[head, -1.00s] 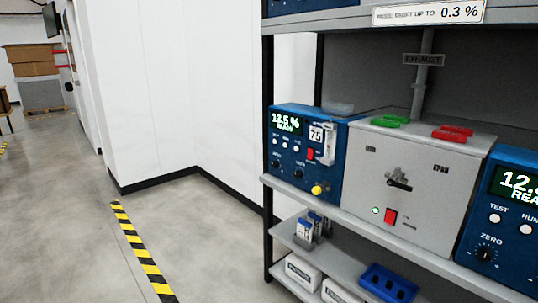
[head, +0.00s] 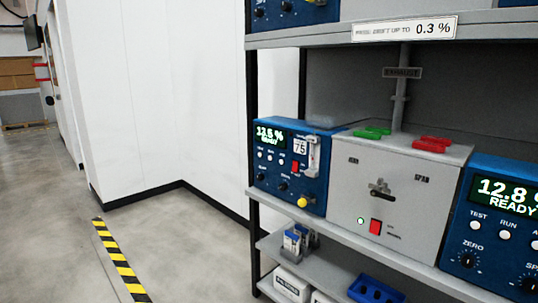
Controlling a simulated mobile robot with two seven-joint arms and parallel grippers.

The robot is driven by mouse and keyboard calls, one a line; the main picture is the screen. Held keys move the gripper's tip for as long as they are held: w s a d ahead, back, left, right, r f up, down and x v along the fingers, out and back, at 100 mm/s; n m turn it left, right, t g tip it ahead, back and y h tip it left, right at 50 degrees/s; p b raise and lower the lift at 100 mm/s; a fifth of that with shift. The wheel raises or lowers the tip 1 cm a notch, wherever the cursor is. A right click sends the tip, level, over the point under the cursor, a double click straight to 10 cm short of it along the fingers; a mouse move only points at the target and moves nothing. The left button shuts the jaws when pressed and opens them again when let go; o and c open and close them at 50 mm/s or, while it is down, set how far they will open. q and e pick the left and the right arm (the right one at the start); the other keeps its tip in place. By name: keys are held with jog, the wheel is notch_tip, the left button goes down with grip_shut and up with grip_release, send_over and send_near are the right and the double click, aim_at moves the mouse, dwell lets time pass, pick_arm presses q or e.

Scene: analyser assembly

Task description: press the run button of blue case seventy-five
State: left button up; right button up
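Blue case seventy-five (head: 290,185) stands at the left end of the middle shelf in the head view. Its green display (head: 270,136) reads 12.5 % READY. A white tag with 75 (head: 299,147) is on its front. A row of small white buttons sits under the display; the middle one (head: 270,156) appears to be the run button, its label too small to read surely. A red switch (head: 295,166), dark knobs and a yellow knob (head: 302,202) are also on the front. Neither of my grippers is in view.
A grey box (head: 395,195) with a lever, a red switch and green and red pieces on top stands right of the case. Another blue case (head: 500,225) reads 12.8. The lower shelf holds a blue tray (head: 375,291) and white boxes. The floor at left is open, with a striped line (head: 118,262).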

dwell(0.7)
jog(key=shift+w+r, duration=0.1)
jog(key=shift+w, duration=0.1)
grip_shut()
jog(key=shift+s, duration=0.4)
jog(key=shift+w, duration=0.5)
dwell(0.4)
